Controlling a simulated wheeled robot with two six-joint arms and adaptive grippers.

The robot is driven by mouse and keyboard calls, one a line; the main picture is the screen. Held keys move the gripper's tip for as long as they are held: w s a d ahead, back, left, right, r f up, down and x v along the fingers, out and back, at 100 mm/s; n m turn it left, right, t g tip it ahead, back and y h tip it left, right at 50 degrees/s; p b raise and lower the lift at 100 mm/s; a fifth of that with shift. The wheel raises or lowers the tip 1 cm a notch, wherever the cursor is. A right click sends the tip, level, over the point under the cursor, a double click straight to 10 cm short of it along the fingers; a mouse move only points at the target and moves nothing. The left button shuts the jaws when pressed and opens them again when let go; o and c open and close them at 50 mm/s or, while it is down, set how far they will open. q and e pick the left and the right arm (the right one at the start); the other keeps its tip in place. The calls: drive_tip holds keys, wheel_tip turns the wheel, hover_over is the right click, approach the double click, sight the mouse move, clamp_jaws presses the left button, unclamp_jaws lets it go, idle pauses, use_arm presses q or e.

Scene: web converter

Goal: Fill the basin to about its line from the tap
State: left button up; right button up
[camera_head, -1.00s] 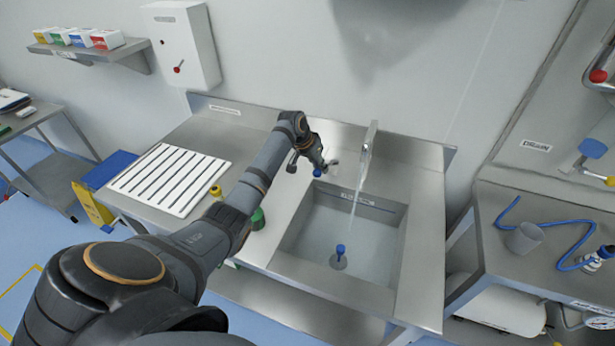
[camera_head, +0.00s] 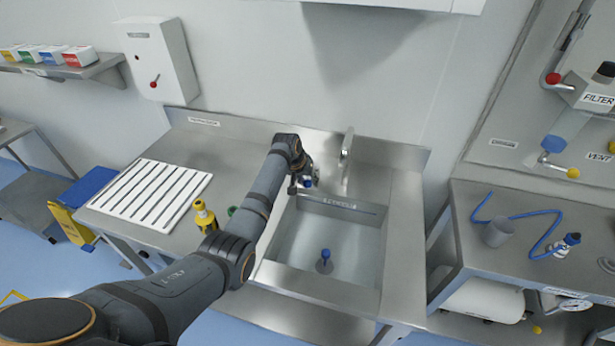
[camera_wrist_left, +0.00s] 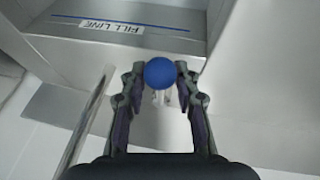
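The steel basin (camera_head: 276,255) is sunk in the counter, with a blue-topped plug (camera_head: 325,256) standing in it. Its floor looks pale; I cannot tell the exact water level. The fill line label (camera_wrist_left: 112,27) and a blue stripe show on the basin wall in the left wrist view. The tap spout (camera_head: 346,148) rises behind the basin; no clear stream shows from it. My left gripper (camera_head: 304,182) is at the tap's blue knob (camera_head: 309,183), behind the basin. In the left wrist view its fingers (camera_wrist_left: 160,75) close on both sides of this round knob. My right gripper is out of view.
A white slotted drainboard (camera_head: 150,194) and a yellow bottle (camera_head: 204,216) are on the counter to the left. My left arm crosses above the counter.

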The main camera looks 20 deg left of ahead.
use_arm(q)
drive_tip(key=shift+s+r, duration=0.2)
drive_tip(key=shift+r, duration=0.4)
drive_tip(key=v, duration=1.1)
drive_tip(key=shift+s, duration=0.2)
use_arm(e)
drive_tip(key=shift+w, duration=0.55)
use_arm(q)
drive_tip(key=shift+a+r, duration=0.1)
drive_tip(key=shift+r, duration=0.05)
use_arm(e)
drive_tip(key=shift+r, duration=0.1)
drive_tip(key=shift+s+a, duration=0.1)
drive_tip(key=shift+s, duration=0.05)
